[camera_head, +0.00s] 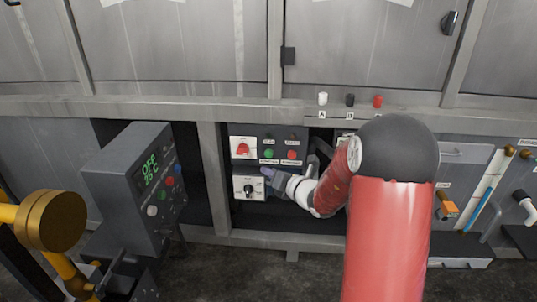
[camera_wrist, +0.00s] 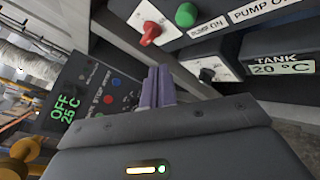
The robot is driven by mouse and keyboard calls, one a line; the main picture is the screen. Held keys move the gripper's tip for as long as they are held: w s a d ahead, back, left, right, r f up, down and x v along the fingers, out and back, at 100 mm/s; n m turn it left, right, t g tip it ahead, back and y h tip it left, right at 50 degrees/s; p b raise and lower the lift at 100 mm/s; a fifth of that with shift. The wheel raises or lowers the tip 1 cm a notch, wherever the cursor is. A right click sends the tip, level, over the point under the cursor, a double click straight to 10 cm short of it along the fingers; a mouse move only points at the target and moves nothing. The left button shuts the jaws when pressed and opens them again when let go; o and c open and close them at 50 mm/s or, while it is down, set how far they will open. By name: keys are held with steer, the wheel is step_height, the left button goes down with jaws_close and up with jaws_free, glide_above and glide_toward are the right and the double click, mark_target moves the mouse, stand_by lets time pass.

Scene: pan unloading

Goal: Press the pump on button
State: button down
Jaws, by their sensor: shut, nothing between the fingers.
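The pump panel (camera_head: 280,138) is on the unit ahead. A green button (camera_head: 268,154) sits in its middle, with a red button (camera_head: 291,155) to its right and a red switch (camera_head: 242,148) to its left. In the wrist view the green button (camera_wrist: 186,14) is at the top, above a label that seems to read PUMP ON. My gripper (camera_head: 267,172) is just below the green button, in front of the lower dial box. Its purple fingers (camera_wrist: 158,72) are together, empty, and apart from the green button in the wrist view.
A box with a black dial (camera_head: 248,188) is below the panel. A grey control box (camera_head: 150,190) with a green OFF display and several buttons stands at left, and a brass-ended yellow pipe (camera_head: 50,220) is nearer. In the wrist view a TANK display (camera_wrist: 284,68) is at right.

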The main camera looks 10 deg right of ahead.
mark_target(271, 159)
steer(key=shift+w+d+p, duration=0.15)
steer(key=shift+w+d, duration=0.1)
steer(key=shift+w, duration=0.55)
steer(key=shift+w+d+p, duration=0.1)
steer(key=shift+w+d, duration=0.2)
steer(key=shift+w, duration=0.55)
steer(key=shift+w+d+p, duration=0.15)
steer(key=shift+w+d, duration=0.1)
steer(key=shift+w, duration=0.55)
steer(key=shift+w, duration=0.1)
steer(key=shift+w+d, duration=0.1)
steer(key=shift+w, duration=0.2)
steer(key=shift+w+d, duration=0.2)
steer(key=shift+w, duration=0.25)
stand_by(0.8)
steer(key=shift+s, duration=0.1)
steer(key=shift+s+a, duration=0.3)
steer(key=shift+s, duration=0.45)
steer(key=shift+s, duration=0.1)
steer(key=s, duration=0.1)
steer(key=s+a+b, duration=0.1)
steer(key=s, duration=0.2)
steer(key=shift+s+a+b, duration=0.25)
steer(key=shift+s+b, duration=0.05)
steer(key=shift+b, duration=0.05)
